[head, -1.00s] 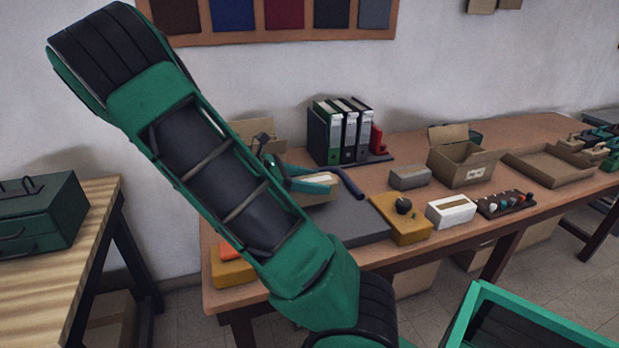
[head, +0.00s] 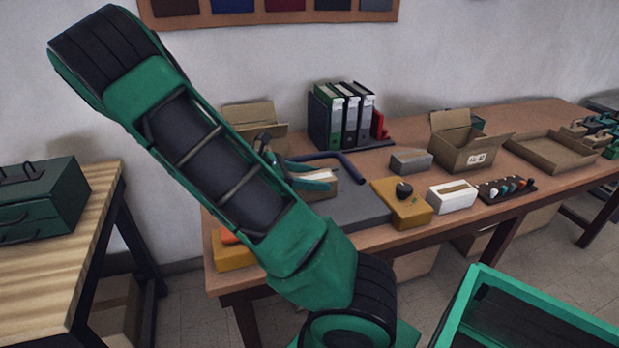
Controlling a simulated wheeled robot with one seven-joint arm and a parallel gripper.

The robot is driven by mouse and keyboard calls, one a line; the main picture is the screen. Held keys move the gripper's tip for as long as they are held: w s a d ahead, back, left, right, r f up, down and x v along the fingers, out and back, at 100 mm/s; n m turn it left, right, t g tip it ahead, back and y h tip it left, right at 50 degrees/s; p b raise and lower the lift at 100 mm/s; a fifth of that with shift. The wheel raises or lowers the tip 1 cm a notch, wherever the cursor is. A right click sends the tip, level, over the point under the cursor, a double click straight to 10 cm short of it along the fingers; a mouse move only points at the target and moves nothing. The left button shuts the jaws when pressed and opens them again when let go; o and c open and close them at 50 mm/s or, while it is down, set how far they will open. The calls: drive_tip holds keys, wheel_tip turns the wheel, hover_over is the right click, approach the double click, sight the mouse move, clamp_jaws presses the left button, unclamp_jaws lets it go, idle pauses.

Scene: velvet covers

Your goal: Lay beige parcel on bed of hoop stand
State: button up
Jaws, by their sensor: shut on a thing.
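The beige parcel (head: 323,192) shows as a small tan block at the fingers of my gripper (head: 316,180), which is shut on it. My arm and the teal fingers hide much of the parcel. The hoop stand has a flat grey bed (head: 350,214) and a dark blue hoop (head: 345,158) at its back. The parcel is over the back left part of the bed, in front of the hoop's top bar in the picture. I cannot tell whether it touches the bed.
A yellow block with a dark knob (head: 405,209) stands right of the bed, beside a white box (head: 452,196). A grey block (head: 411,160), binders (head: 341,118) and an open carton (head: 465,150) are behind. A yellow-orange item (head: 231,250) lies at front left.

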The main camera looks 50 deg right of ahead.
drive_tip(key=o, duration=1.5)
drive_tip(key=v, duration=1.1)
drive_tip(key=shift+d, duration=0.1)
